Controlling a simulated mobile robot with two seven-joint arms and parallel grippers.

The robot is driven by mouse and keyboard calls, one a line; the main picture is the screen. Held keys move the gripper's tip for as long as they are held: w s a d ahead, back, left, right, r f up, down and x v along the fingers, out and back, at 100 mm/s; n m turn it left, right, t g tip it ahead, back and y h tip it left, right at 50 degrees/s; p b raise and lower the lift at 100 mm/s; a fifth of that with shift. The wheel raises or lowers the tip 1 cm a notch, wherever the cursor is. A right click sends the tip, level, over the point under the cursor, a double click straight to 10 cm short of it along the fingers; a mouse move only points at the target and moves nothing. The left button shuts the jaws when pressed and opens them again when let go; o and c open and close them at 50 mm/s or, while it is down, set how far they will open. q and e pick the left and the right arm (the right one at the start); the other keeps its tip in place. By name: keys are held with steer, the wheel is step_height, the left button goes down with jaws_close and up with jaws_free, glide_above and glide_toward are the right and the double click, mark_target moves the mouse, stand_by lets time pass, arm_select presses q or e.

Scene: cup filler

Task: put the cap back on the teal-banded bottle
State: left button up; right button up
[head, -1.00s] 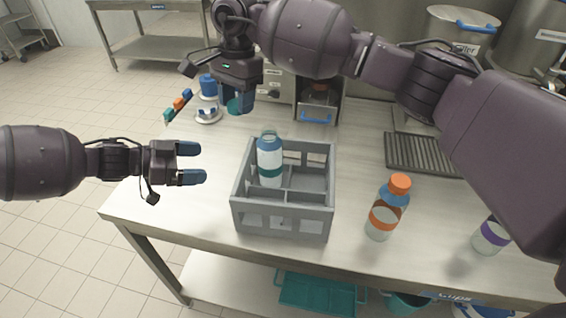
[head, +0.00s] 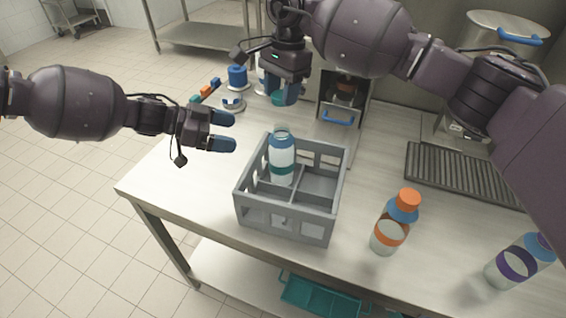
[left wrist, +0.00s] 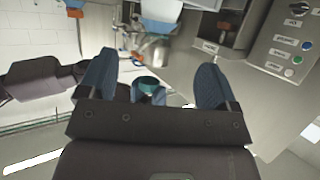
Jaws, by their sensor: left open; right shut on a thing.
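The teal-banded bottle (head: 282,158) stands upright in the back left compartment of a grey crate (head: 287,225). Its clear neck shows no cap. My right gripper (head: 284,98) is shut on the teal cap (head: 278,98), which appears behind and above the bottle's mouth in the head view; the distance between them is hard to judge. The cap also shows in the left wrist view (left wrist: 151,85), between my left fingers in the picture. My left gripper (head: 228,131) is open and empty, left of the bottle and apart from it.
An orange-capped bottle (head: 393,222) and a purple-banded bottle (head: 519,262) stand right of the crate. A drip grate (head: 460,175) lies at the back right. A blue-handled machine (head: 341,100) stands behind. The table is clear left of the crate.

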mark_target(270, 141)
arm_select(q)
steer(key=x, duration=1.2)
steer(key=shift+c, duration=0.5)
steer(key=c, duration=0.9)
steer(key=shift+c, duration=0.3)
arm_select(e)
steer(key=shift+f, duration=2.5)
